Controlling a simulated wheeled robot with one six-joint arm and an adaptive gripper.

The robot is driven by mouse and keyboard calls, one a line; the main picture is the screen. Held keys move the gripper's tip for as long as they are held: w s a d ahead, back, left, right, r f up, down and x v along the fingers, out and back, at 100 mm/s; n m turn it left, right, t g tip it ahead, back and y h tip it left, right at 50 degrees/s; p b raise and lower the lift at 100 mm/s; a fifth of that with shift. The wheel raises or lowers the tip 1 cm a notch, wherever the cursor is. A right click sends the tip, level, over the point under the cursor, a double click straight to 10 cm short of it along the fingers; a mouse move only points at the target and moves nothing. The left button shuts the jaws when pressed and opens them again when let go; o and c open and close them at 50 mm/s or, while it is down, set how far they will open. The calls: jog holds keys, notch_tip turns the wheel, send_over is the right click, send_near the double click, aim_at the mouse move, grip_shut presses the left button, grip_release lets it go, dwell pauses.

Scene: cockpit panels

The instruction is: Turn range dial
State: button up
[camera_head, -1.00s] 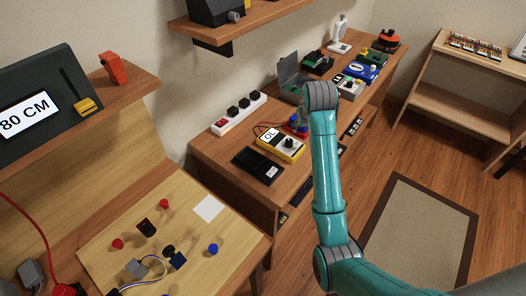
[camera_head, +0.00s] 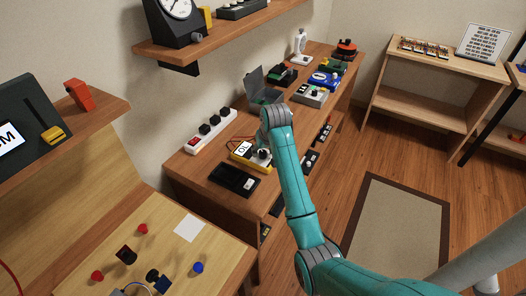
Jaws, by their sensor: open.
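The yellow meter (camera_head: 240,155) lies on the wooden bench, its white display reading "OL". Its black range dial (camera_head: 263,155) shows at the right end of its face, partly covered by my gripper. My gripper (camera_head: 264,143) hangs below the grey wrist, over or right beside the dial. It is small and mostly hidden by the wrist, so I cannot tell whether its fingers touch the dial. Nothing shows held in it. Red leads run behind the meter.
A black device (camera_head: 234,180) lies in front of the meter. A white power strip (camera_head: 211,130) is behind it, and a grey open-lidded box (camera_head: 262,88) stands farther along the bench. Several other devices fill the far end. The floor with the mat (camera_head: 395,225) is clear.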

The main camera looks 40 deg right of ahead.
jog(key=shift+w+f, duration=0.15)
jog(key=shift+f, duration=0.25)
jog(key=shift+d, duration=0.1)
jog(key=shift+c, duration=0.3)
grip_shut()
